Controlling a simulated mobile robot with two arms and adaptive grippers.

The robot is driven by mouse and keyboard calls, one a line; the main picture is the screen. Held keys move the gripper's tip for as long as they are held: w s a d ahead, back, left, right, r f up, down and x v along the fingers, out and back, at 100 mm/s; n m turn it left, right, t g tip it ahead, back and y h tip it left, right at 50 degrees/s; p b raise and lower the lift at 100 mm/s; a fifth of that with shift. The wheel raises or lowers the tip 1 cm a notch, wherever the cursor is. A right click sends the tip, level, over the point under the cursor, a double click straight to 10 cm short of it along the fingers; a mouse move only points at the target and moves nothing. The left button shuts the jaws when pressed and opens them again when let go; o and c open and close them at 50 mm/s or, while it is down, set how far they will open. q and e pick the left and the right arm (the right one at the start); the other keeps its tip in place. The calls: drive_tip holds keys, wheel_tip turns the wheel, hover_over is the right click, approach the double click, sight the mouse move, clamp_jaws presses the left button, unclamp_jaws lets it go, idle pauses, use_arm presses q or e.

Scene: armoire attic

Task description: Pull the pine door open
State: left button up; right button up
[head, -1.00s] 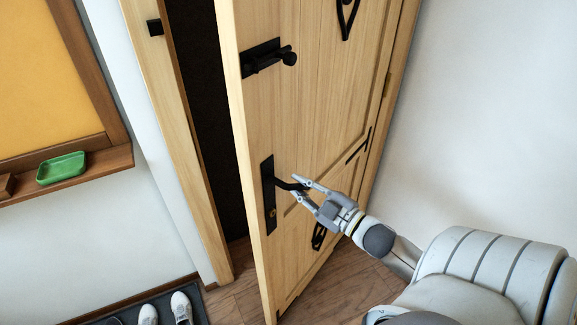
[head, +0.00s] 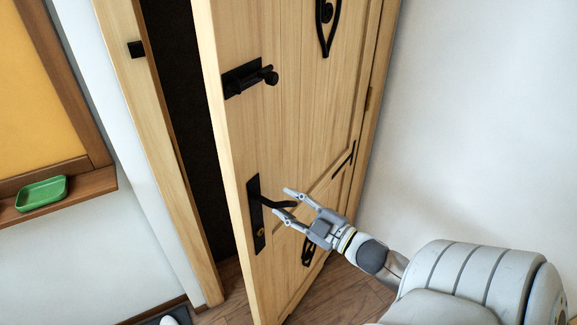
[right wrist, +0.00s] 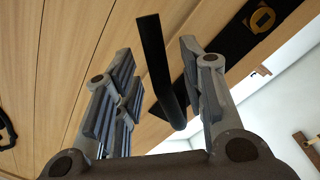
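The pine door (head: 310,110) stands ajar in the head view, with a dark gap between its free edge and the frame (head: 160,150). A black lever handle (head: 268,201) sticks out to the right from its black plate (head: 255,222). My right gripper (head: 282,201) is open at the lever's outer end. In the right wrist view, the lever (right wrist: 153,60) lies between the two spread fingers, with a visible gap on either side. My left gripper is out of view.
A black bolt (head: 250,79) sits higher on the door. A white wall (head: 470,120) is at the right. At the left, a wooden ledge (head: 85,190) carries a green dish (head: 41,193). Wood floor (head: 340,290) shows below the door.

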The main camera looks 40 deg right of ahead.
drive_tip(key=s+d, duration=0.1)
drive_tip(key=s, duration=1)
drive_tip(key=shift+d+f, duration=0.3)
drive_tip(key=shift+d, duration=0.05)
